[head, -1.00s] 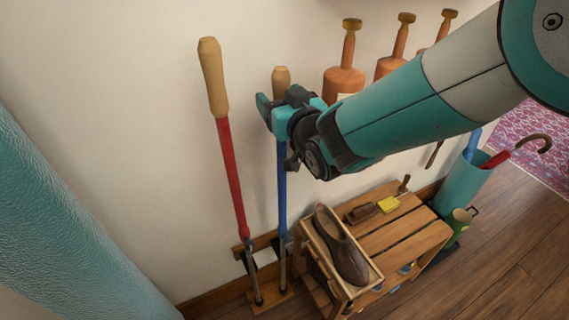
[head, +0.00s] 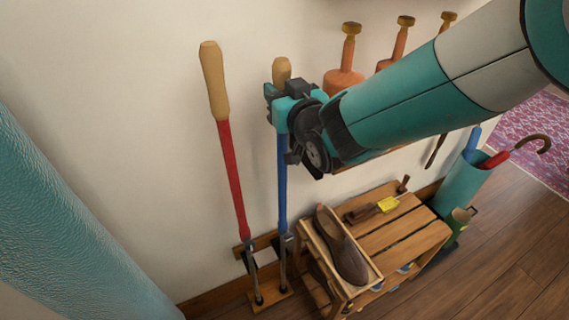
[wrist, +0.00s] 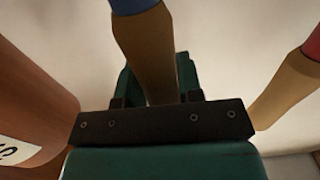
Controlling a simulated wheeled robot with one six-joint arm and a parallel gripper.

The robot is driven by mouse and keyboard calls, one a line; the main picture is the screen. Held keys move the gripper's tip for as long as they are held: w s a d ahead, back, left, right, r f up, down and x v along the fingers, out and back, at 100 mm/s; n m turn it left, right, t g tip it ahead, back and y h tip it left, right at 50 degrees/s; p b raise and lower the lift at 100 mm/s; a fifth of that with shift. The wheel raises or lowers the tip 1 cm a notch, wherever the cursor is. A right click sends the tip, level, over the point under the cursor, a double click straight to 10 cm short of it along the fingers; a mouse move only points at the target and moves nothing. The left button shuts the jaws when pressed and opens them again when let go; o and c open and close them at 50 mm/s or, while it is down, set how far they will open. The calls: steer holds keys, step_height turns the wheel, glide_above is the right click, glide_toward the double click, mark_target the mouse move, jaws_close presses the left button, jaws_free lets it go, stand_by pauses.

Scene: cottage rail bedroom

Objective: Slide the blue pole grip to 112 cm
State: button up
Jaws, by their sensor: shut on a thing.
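The blue pole (head: 282,190) stands upright against the wall, its foot in a wooden rack. Its tan grip (head: 281,67) shows above my gripper (head: 290,108) in the head view. My gripper is shut on this grip. In the wrist view the tan grip (wrist: 150,50) runs between the green fingers, with the blue shaft (wrist: 132,5) at the top edge. My gripper hides the grip's lower part in the head view. No scale marks or numbers can be read on the shaft.
A red pole (head: 232,175) with a tan grip stands close to the left. Orange bottle-shaped things (head: 344,80) hang on the wall to the right. A wooden bench (head: 400,230) with a shoe (head: 340,245) and an umbrella bin (head: 462,185) stand below right.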

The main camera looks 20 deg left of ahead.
mark_target(286, 73)
steer(key=shift+r+p, duration=0.85)
steer(key=shift+r, duration=1.6)
steer(key=o, duration=1.1)
steer(key=shift+s+d+f, duration=0.1)
steer(key=b+v, duration=0.4)
steer(key=v, duration=0.6)
steer(key=shift+b, duration=0.4)
